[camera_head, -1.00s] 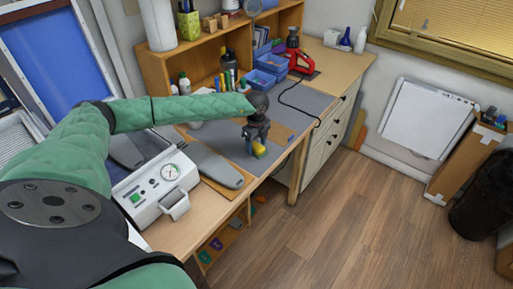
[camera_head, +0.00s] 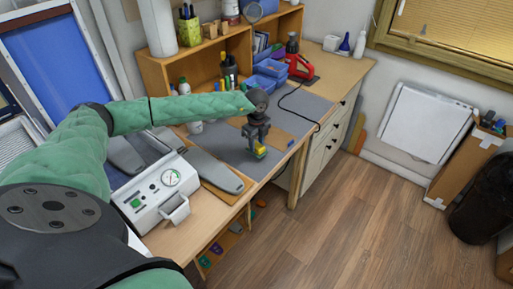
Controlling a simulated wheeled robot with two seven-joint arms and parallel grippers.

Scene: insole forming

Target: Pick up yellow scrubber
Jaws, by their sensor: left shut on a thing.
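The yellow scrubber (camera_head: 261,151) is small and shows at the tips of my left gripper (camera_head: 257,146), above the grey mat (camera_head: 307,103) near the workbench's front edge. My left gripper points down and is shut on the scrubber. The fingers hide part of it, and I cannot tell how far it is off the mat. My right gripper is not in view.
A white machine with a gauge (camera_head: 158,192) and a grey insole shape (camera_head: 215,170) are to the left of the gripper. A wooden shelf (camera_head: 203,50), blue bins (camera_head: 272,68) and a red tool (camera_head: 301,66) stand behind.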

